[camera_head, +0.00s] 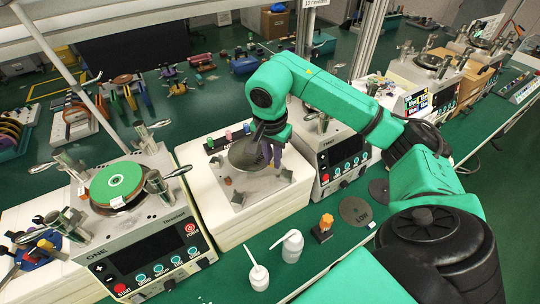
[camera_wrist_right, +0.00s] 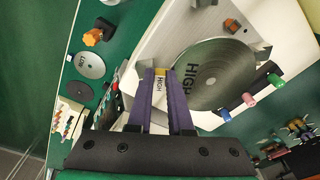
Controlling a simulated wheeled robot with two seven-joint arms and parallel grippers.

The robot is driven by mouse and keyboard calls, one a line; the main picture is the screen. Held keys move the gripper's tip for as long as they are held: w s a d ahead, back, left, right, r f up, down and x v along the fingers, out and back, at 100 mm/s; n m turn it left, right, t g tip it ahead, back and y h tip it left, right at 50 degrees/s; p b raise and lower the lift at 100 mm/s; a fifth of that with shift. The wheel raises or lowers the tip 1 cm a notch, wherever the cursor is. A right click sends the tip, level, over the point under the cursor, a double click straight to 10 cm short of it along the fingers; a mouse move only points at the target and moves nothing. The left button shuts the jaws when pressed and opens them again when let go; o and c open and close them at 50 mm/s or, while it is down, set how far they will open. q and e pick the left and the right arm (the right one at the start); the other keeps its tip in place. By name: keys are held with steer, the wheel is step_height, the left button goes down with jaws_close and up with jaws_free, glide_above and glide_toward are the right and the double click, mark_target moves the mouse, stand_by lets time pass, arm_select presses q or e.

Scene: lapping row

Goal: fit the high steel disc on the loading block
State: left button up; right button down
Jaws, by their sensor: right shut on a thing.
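The high steel disc (camera_head: 248,154) is a dark grey round plate marked HIGH. My right gripper (camera_head: 270,150) is shut on its edge, and the purple fingers (camera_wrist_right: 161,88) show in the right wrist view with a HIGH tag between them. The disc also shows in the right wrist view (camera_wrist_right: 215,78), over the white loading block (camera_head: 205,195). Small grey corner pieces of the block stand around it. The disc looks tilted in the head view; I cannot tell whether it touches the block. My left gripper is out of view.
Coloured pegs (camera_head: 228,135) line the block's back. Machines stand left (camera_head: 150,248) and right (camera_head: 345,165).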

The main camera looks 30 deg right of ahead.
mark_target(271, 183)
steer(key=shift+f, duration=0.1)
steer(key=f+b, duration=0.1)
steer(key=w+f+b, duration=0.1)
steer(key=f, duration=0.1)
steer(key=shift+w, duration=0.15)
step_height(271, 183, down, 2)
steer(key=shift+f+b, duration=0.1)
steer(key=shift+b, duration=1.05)
steer(key=shift+s+f, duration=0.25)
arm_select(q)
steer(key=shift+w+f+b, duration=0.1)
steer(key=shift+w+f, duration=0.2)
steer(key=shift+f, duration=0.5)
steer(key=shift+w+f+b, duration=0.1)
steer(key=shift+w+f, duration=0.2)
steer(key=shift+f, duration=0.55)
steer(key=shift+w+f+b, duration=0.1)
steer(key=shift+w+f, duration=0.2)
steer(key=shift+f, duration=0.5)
arm_select(e)
steer(key=shift+w+f, duration=0.1)
steer(key=shift+f, duration=0.05)
arm_select(q)
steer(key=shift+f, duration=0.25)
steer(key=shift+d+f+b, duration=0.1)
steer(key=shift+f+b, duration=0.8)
steer(key=shift+b, duration=0.25)
arm_select(e)
steer(key=shift+f, duration=1.1)
